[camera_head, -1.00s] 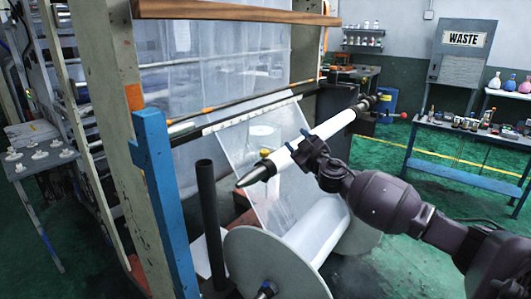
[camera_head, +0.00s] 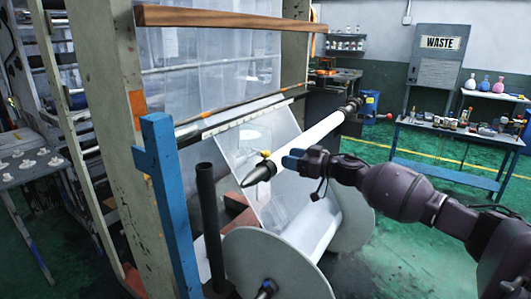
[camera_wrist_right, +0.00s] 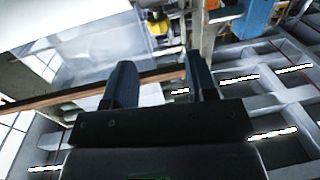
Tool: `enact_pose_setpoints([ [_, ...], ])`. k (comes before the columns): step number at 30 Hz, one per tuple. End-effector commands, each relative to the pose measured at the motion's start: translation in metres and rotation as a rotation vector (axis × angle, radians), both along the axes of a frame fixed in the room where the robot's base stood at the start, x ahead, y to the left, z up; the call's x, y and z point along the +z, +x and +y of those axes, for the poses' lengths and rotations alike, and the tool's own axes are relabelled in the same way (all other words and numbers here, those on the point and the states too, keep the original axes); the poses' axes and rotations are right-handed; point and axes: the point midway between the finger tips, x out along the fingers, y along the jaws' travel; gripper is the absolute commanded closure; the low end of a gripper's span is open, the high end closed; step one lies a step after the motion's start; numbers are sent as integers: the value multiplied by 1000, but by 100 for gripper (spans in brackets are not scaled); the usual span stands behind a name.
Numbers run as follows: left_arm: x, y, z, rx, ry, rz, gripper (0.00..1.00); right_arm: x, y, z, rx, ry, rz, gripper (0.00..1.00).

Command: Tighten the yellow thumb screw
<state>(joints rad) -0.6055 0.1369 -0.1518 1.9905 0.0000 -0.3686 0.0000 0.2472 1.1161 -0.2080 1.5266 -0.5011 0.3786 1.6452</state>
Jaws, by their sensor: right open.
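The yellow thumb screw (camera_head: 266,154) is small and stands on the shaft, just behind its dark pointed end (camera_head: 256,174). In the right wrist view the yellow screw (camera_wrist_right: 158,27) shows beyond the fingertips, near the top edge. My right gripper (camera_head: 288,161) is beside the shaft, to the right of the screw and apart from it. Its two dark fingers (camera_wrist_right: 162,75) are spread with nothing between them. The white roll (camera_head: 318,132) sits on the shaft behind the gripper. My left gripper is not in view.
A blue post (camera_head: 165,200) and a dark upright tube (camera_head: 209,220) stand left of the shaft. A large film reel (camera_head: 262,250) lies below. A wooden beam (camera_head: 230,17) crosses above. A blue bench (camera_head: 455,140) stands back right, with open green floor before it.

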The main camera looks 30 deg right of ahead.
Motion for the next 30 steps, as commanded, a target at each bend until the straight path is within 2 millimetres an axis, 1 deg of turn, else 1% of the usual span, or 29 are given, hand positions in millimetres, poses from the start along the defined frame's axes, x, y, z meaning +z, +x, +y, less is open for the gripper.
enact_pose_setpoints([
  [1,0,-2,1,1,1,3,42,2,7,4,0,1,-3,48],
  [9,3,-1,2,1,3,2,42,1,43,24,-1,1,-3,48],
  [15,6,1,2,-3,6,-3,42,1,65,35,-1,-1,-3,48],
  [21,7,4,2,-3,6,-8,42,0,77,42,-1,-2,-1,48],
  [30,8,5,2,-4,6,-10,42,0,79,43,-1,-3,-1,48],
])
